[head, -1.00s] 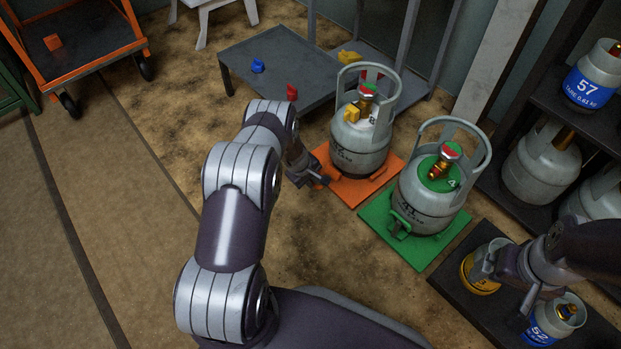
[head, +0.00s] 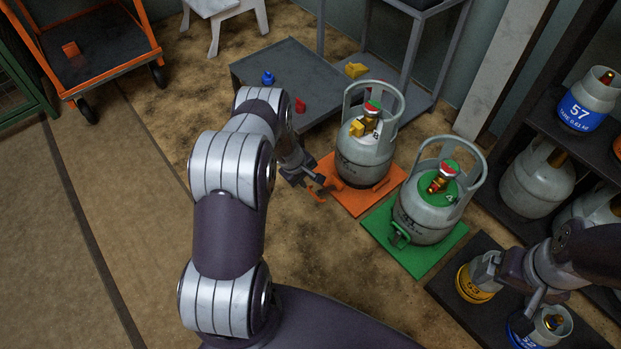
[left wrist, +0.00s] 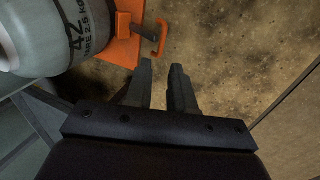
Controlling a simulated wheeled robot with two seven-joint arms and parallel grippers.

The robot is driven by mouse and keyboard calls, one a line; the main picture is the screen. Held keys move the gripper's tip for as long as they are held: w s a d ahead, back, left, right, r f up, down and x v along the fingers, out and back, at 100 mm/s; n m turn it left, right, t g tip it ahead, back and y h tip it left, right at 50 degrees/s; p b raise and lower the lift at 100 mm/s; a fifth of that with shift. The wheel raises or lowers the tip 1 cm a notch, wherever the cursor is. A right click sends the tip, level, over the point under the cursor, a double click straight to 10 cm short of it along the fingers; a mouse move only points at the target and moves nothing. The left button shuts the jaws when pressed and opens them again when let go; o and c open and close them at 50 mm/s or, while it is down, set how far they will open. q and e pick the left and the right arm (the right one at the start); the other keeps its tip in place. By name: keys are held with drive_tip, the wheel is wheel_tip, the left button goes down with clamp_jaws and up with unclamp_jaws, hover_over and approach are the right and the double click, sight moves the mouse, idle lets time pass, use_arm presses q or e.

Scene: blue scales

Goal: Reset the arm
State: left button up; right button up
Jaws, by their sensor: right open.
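My left gripper (head: 312,182) is low above the floor at the left edge of the orange scale (head: 370,203). In the left wrist view its two fingers (left wrist: 161,78) are apart with bare floor between them. An orange handle (left wrist: 161,42) on the scale's side lies just beyond the fingertips, not between them. A grey cylinder (head: 364,160) stands upright on the orange scale. A second grey cylinder (head: 423,215) stands on the green scale (head: 428,262). My right gripper (head: 512,282) is open at the lower right, above the dark mat, close beside the yellow-banded cylinder (head: 473,283).
A blue-banded cylinder (head: 540,328) stands by my right gripper. A dark shelf (head: 560,122) with cylinders is at right. A low grey table (head: 290,70) with small coloured pieces is behind. An orange cart (head: 100,62) stands far left. The floor at left is clear.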

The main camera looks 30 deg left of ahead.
use_arm(q)
drive_tip(key=shift+s+r, duration=0.15)
drive_tip(key=shift+r, duration=0.2)
drive_tip(key=s+d+r+m+g, duration=0.2)
drive_tip(key=s+d, duration=0.1)
drive_tip(key=s, duration=0.4)
drive_tip(key=s+d+r+m+p, duration=0.3)
drive_tip(key=s+r+m, duration=0.15)
drive_tip(key=r, duration=0.65)
drive_tip(key=s+d+r+m+y+p, duration=0.1)
drive_tip(key=s+d+r+m+p, duration=0.3)
drive_tip(key=r, duration=0.8)
drive_tip(key=s+d+r+m+p, duration=0.25)
drive_tip(key=s+r, duration=0.35)
drive_tip(key=r, duration=0.5)
wheel_tip(320, 180, up, 40)
drive_tip(key=w+d+p, duration=0.1)
drive_tip(key=p, duration=3.6)
drive_tip(key=shift+w+f+m, duration=0.25)
drive_tip(key=shift+m, duration=0.15)
